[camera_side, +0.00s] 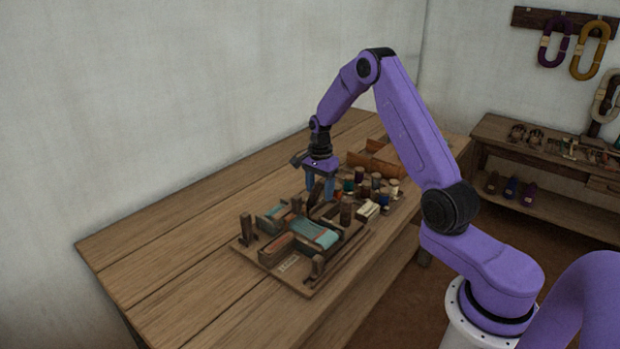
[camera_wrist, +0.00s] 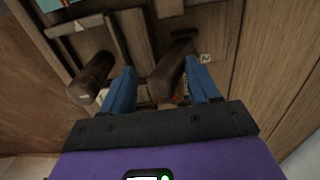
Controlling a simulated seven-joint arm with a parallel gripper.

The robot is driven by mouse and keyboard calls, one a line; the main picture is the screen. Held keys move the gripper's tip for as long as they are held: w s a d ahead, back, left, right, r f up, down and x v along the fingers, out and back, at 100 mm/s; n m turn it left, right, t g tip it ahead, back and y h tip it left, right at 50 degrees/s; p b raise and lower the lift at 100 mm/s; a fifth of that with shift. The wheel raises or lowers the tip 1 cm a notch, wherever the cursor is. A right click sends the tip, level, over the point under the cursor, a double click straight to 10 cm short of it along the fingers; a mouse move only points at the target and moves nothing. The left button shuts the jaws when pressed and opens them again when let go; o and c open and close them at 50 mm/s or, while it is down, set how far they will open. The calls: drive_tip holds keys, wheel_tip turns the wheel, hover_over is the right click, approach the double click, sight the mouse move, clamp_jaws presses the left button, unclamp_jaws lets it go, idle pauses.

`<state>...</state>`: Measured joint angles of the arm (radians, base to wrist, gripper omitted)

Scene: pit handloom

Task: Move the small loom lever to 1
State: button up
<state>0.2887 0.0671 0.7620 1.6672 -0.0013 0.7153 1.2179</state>
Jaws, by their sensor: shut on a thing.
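The small model loom stands on a wooden board (camera_side: 245,248) on the table, with teal and reddish cloth on its frame. My gripper (camera_side: 320,190) points down at the loom's far end. In the wrist view, its two blue fingers (camera_wrist: 163,76) stand on either side of a dark wooden lever (camera_wrist: 169,72) and are shut on it. The lever leans out of a dark slot in the board. A small label reading 2 (camera_wrist: 205,58) is beside the slot, right of the lever. No label reading 1 can be made out.
A thick wooden post (camera_wrist: 90,78) stands left of the lever, close to the left finger. Several thread spools (camera_side: 375,181) and a wooden tray (camera_side: 375,163) sit behind the loom. The left part of the table (camera_side: 150,245) is clear.

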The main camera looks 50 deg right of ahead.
drive_tip(key=shift+r, duration=3.25)
drive_tip(key=shift+a+r, duration=0.1)
drive_tip(key=shift+a, duration=0.2)
drive_tip(key=s+a+r+n, duration=0.3)
drive_tip(key=s+a+n, duration=0.4)
drive_tip(key=a, duration=0.4)
drive_tip(key=s+a+r+n, duration=0.45)
drive_tip(key=a+n, duration=0.35)
drive_tip(key=a, duration=0.2)
drive_tip(key=s+a+n, duration=0.2)
drive_tip(key=s+n, duration=1.3)
drive_tip(key=s, duration=0.9)
drive_tip(key=shift+n, duration=0.3)
